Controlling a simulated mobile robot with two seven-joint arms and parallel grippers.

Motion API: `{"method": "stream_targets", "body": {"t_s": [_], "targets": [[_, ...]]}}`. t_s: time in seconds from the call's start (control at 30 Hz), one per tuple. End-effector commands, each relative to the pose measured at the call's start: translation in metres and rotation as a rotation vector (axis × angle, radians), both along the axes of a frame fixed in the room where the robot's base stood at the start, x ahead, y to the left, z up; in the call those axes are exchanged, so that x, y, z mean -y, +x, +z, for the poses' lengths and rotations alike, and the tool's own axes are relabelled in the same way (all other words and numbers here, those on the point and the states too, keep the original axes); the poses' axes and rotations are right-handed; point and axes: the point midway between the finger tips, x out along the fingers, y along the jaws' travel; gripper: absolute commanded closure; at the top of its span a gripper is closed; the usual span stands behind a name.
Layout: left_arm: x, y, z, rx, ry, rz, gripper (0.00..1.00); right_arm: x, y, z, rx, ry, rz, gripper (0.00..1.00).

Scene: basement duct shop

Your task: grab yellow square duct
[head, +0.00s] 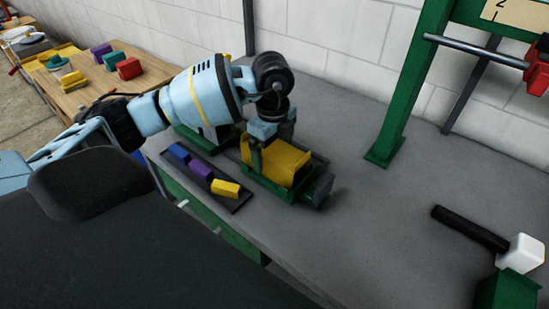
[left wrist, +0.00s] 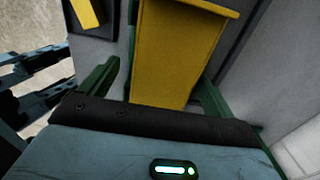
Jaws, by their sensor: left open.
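The yellow square duct (head: 289,166) rests in a green holder (head: 268,184) on the grey bench. My left gripper (head: 271,152) is open and points down at the duct, with one finger in front of its near side and the other toward its far side. In the left wrist view the duct (left wrist: 178,55) lies between the two green fingers, with a small gap visible at the left finger. Whether either finger touches it cannot be told. My right gripper is not in view.
A dark tray (head: 239,202) with blue, purple and yellow blocks lies left of the holder. A green frame (head: 412,85) stands behind right. A white-headed mallet (head: 521,252) lies at lower right. Bench between is clear. A wooden table (head: 95,85) with coloured blocks stands far left.

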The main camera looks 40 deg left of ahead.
Motion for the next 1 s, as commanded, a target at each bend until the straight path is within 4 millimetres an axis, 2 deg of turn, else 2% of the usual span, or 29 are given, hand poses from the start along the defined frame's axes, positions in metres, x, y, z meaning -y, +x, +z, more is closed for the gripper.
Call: {"method": "stream_targets", "body": {"t_s": [0.1,0.23,0.53,0.93,1.0], "targets": [[0.002,0.002,-0.019,-0.004,0.000,0.000,0.11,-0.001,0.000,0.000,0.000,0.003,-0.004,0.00],[0.002,0.002,-0.032,-0.003,0.000,0.000,0.11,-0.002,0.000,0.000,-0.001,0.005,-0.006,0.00],[0.002,0.003,-0.036,-0.001,0.000,0.000,0.11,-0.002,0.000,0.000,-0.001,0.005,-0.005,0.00],[0.002,0.003,-0.035,0.000,0.000,0.000,0.62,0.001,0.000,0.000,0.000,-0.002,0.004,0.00],[0.002,0.003,-0.035,0.001,0.000,0.000,0.65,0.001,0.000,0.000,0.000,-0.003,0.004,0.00]]}}
